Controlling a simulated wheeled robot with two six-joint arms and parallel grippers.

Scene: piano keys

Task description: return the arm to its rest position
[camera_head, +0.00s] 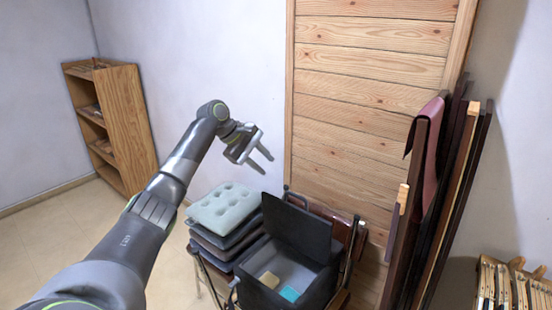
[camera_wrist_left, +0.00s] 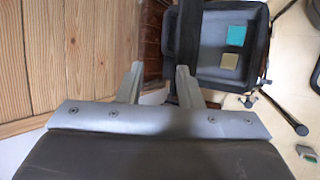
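My left arm reaches in from the lower left of the head view. Its gripper (camera_head: 264,160) is in the air, in front of the wall and wooden panel, above the cushions and the dark box. The two fingers stand apart with nothing between them. The left wrist view also shows the fingers (camera_wrist_left: 158,84) apart and empty. My right gripper is in neither view.
An open dark box (camera_head: 318,291) holds a teal item (camera_head: 289,293) and a tan item (camera_head: 268,279). Stacked cushions (camera_head: 225,207) stand beside it. A wooden shelf (camera_head: 128,125) is at left. Dark boards (camera_head: 437,220) lean at right, near a wooden rack (camera_head: 515,287).

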